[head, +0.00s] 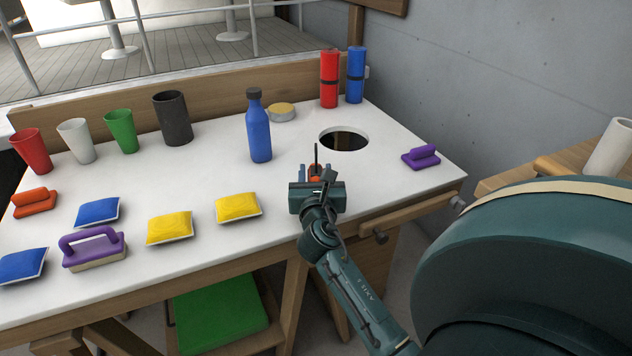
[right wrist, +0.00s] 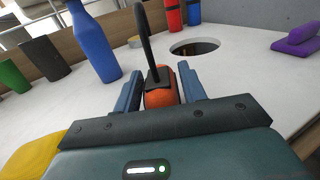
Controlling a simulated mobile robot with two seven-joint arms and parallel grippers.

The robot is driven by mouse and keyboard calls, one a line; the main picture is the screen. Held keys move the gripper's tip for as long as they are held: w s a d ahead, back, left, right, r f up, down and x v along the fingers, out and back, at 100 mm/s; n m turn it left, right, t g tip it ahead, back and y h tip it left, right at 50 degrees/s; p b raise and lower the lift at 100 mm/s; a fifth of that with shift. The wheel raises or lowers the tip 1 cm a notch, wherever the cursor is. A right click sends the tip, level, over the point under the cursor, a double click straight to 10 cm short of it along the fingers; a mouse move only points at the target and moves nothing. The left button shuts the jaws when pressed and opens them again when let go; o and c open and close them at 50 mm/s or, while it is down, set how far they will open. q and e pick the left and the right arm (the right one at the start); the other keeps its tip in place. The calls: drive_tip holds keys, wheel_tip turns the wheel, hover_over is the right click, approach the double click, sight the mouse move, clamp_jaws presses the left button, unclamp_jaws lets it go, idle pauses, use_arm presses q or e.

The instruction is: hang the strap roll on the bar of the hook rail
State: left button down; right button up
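The strap roll (head: 316,170) is a small orange thing with a thin dark loop standing up from it. My right gripper (head: 316,174) is at the front right part of the white table, with one finger on each side of the roll. Whether the roll touches the tabletop cannot be told. I cannot make out the hook rail in either view. My left gripper is not in view.
On the white table (head: 215,180), a blue bottle (head: 259,130), a tin (head: 281,112) and a round hole (head: 343,138) lie beyond the gripper. A purple-handled block (head: 422,157) is at right. Yellow bags (head: 237,207), cups (head: 120,130) and red and blue cylinders (head: 330,78) stand around.

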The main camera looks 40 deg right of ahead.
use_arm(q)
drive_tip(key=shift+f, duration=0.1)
use_arm(e)
drive_tip(key=c, duration=0.8)
drive_tip(key=shift+r, duration=0.15)
